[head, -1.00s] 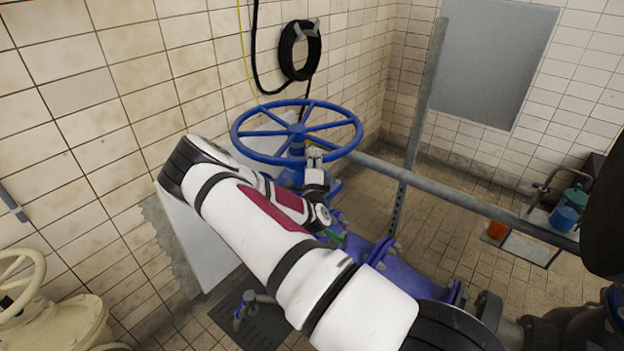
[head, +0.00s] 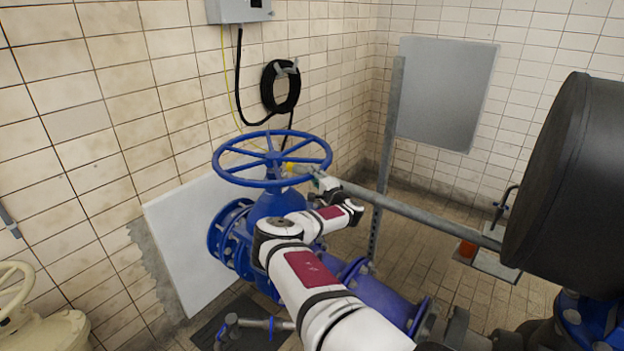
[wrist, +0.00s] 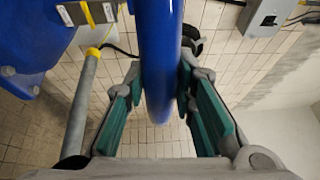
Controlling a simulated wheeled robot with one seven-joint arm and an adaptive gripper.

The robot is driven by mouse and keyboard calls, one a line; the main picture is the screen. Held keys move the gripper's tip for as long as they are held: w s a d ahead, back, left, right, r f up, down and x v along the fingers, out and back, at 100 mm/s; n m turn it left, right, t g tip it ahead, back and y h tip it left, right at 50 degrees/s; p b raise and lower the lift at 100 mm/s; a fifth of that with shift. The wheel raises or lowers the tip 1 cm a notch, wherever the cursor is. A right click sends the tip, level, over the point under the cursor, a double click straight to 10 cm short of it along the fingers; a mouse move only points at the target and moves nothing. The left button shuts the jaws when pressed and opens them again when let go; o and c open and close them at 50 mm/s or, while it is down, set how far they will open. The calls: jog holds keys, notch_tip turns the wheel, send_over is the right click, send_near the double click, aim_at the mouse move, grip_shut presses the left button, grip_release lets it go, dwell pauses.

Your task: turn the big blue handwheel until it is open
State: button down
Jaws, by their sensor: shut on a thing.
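The big blue handwheel (head: 272,158) sits almost level on top of a blue valve (head: 275,207), left of the middle in the head view. My gripper (head: 324,182) is at the right part of its rim. In the wrist view, the blue rim (wrist: 158,50) passes between the green-padded fingers of my gripper (wrist: 160,92), which are shut on it. The fingertips are small and partly hidden in the head view. My arm reaches up from the bottom, to the right of the valve.
A tiled wall with a coiled black hose (head: 281,87) stands behind. A large black round body (head: 570,185) fills the right side. A cream handwheel (head: 15,290) is at lower left.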

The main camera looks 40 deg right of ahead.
jog(key=shift+d, duration=0.3)
jog(key=c, duration=1.3)
grip_release()
jog(key=shift+f, duration=0.1)
jog(key=s, duration=0.4)
jog(key=s+a, duration=0.1)
jog(key=s, duration=0.3)
jog(key=s+a, duration=0.1)
jog(key=s, duration=0.2)
jog(key=shift+s+f, duration=0.3)
jog(key=shift+s, duration=0.1)
